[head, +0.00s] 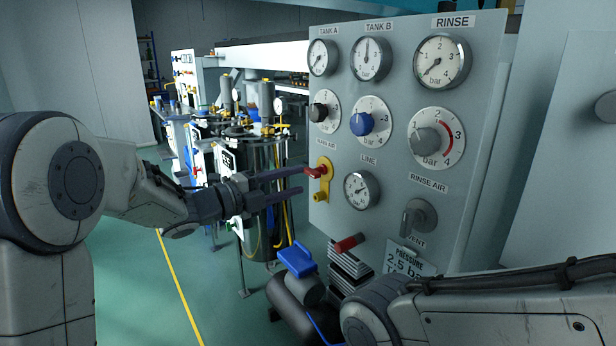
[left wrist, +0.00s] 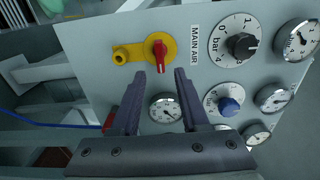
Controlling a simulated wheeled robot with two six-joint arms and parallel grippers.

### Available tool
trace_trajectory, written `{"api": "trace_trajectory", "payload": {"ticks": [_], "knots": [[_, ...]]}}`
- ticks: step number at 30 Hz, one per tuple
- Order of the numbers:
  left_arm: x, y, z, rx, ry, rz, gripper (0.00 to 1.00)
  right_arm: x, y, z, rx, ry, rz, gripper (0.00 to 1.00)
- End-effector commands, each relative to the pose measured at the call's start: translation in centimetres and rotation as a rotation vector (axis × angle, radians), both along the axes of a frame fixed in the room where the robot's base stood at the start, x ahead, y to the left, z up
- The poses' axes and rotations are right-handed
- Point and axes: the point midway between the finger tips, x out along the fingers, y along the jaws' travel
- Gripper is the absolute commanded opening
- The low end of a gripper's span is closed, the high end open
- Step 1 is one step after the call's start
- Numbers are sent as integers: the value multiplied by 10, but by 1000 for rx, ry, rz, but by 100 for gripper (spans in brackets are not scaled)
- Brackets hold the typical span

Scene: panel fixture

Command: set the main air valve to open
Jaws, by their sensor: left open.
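The main air valve is a yellow body (head: 322,184) with a red handle (head: 315,172), at the left edge of the grey panel under a MAIN AIR label. In the left wrist view the red handle (left wrist: 159,51) lies crosswise to the yellow body (left wrist: 125,54). My left gripper (head: 298,182) is open, its fingers reaching toward the valve from the left in the head view. In the left wrist view the open fingertips (left wrist: 160,72) stand either side of the handle's line, with nothing between them. Contact with the handle cannot be told. My right gripper is out of view.
The panel (head: 390,190) carries several gauges and knobs. The line gauge (head: 361,190) is close to the valve. A rinse air knob (head: 417,220) sits lower right, and a red-handled part (head: 349,243) projects near the panel's lower edge. My right forearm crosses the lower right.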

Motion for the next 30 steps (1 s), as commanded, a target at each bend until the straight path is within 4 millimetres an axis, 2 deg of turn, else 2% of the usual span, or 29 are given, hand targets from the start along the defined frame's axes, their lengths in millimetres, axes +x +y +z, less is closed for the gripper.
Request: {"api": "trace_trajectory", "payload": {"ticks": [1,6,12,23,26,30], "knots": [[-5,10,1,-1,1,5,45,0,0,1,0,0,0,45],[-20,29,0,1,1,4,45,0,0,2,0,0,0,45],[-27,37,0,0,0,1,45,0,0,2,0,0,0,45],[-23,32,-1,-3,27,29,45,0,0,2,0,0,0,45],[-16,22,-5,-21,112,119,45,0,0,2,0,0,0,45],[-13,10,-23,-81,346,335,45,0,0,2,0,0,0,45]]}}
